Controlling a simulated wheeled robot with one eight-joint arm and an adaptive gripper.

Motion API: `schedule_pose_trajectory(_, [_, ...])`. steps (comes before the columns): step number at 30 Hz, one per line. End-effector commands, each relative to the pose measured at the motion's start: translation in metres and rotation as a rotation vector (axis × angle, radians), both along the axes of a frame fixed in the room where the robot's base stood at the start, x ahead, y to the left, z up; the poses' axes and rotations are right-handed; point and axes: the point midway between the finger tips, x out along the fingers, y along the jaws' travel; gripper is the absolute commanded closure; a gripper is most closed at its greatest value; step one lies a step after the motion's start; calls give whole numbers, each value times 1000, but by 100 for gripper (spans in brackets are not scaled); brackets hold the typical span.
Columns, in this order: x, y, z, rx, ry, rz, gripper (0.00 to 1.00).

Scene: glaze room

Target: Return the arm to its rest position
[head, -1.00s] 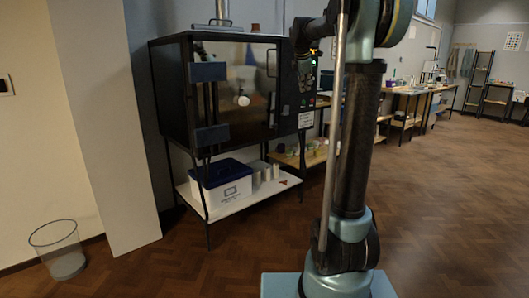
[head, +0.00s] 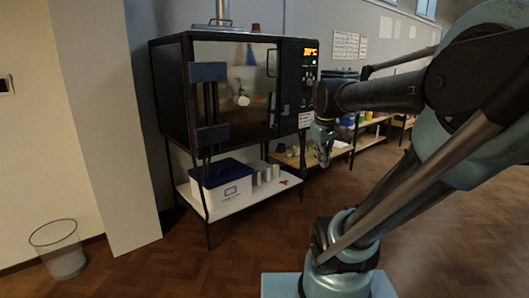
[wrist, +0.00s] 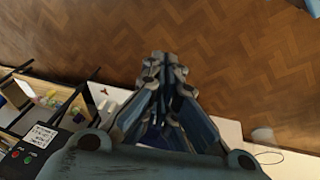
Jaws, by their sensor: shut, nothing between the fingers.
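My gripper (head: 325,158) hangs pointing down in the head view, to the right of the black kiln (head: 235,90) and just below its control panel. In the wrist view my gripper (wrist: 165,62) has its fingers together with nothing between them, above the wood floor (wrist: 215,40). My arm is raised and folded on the right of the head view, its upper links running out of the right edge.
A wooden bench (head: 325,155) runs behind the gripper. The floor at right is clear.

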Motion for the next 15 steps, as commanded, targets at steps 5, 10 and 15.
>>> schedule_pose_trajectory(5, [-61,2,-58,81,27,-194,100])
schedule_pose_trajectory(10, [-106,6,-106,145,53,-362,100])
schedule_pose_trajectory(15, [-132,9,-137,182,70,-466,100])
